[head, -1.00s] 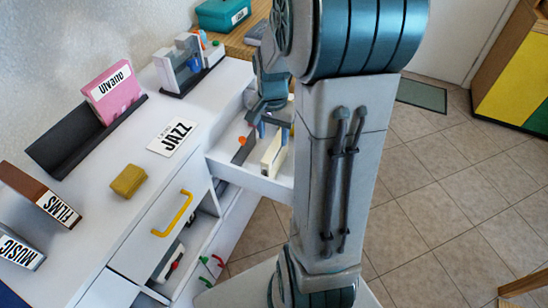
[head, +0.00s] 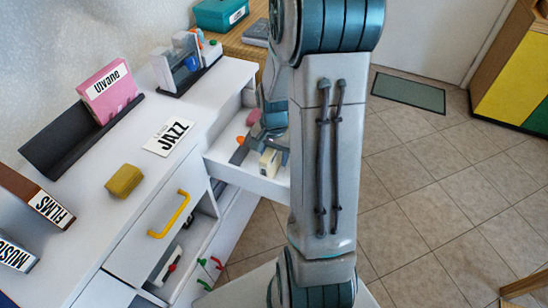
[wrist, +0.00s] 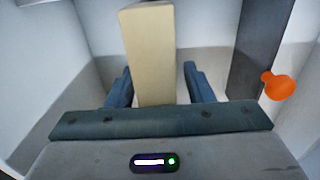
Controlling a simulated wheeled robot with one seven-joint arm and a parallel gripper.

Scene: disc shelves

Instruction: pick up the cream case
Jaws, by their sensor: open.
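The cream case (wrist: 150,55) stands upright in the open white drawer. In the wrist view it rises between the two blue fingers of my gripper (wrist: 160,88), which are open with one finger on each side and a gap showing, wider on the right. In the head view the cream case (head: 270,162) is partly hidden by my gripper and arm.
A dark divider (wrist: 253,50) and an orange knob (wrist: 279,86) are to the right of the case in the drawer. White drawer walls (wrist: 40,60) enclose my gripper. A yellow block (head: 124,180) and a JAZZ card (head: 169,137) lie on the white top.

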